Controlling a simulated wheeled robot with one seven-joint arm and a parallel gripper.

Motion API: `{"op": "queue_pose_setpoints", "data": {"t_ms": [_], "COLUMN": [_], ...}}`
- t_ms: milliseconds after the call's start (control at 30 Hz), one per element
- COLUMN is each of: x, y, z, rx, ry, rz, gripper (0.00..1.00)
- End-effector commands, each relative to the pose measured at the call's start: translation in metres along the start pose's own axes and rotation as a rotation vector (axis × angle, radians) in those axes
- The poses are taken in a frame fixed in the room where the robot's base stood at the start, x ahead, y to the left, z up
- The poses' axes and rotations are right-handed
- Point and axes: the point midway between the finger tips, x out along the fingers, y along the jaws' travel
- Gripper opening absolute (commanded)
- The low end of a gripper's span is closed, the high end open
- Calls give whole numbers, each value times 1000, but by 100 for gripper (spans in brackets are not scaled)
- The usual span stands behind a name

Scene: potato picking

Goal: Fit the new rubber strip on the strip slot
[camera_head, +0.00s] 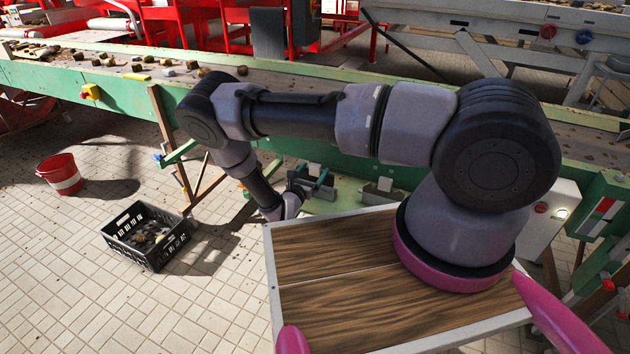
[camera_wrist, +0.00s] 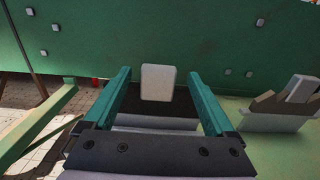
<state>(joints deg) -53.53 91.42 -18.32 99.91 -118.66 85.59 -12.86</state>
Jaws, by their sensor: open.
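A pale upright block (camera_wrist: 158,82), likely a rubber strip, shows between the two teal fingers of my gripper (camera_wrist: 159,73) in the wrist view. The fingers are apart, with visible space on both sides of the block. Below the block is a dark holder (camera_wrist: 150,104), partly hidden by the gripper body. A second holder (camera_wrist: 275,122) with a tilted pale piece (camera_wrist: 302,88) stands to the right. I cannot tell which is the new strip or the slot. In the head view my gripper (camera_head: 312,186) is small beside the pale pieces.
Both holders stand on a pale green ledge (camera_wrist: 235,150) before the green conveyor wall (camera_wrist: 215,35). In the head view, a black crate (camera_head: 147,258) with potatoes and a red-white bucket (camera_head: 62,175) stand on the tiled floor to the left. Green frame bars (camera_wrist: 40,125) stand left of the gripper.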

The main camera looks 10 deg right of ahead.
Motion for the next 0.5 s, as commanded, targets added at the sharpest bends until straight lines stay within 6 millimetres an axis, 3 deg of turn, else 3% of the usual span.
{"op": "queue_pose_setpoints", "data": {"t_ms": [300,500], "x": [43,52], "y": [1,2], "z": [-2,-2], "rx": [2,0], "ry": [0,0], "rz": [-4,-1], "gripper": [90,90]}}
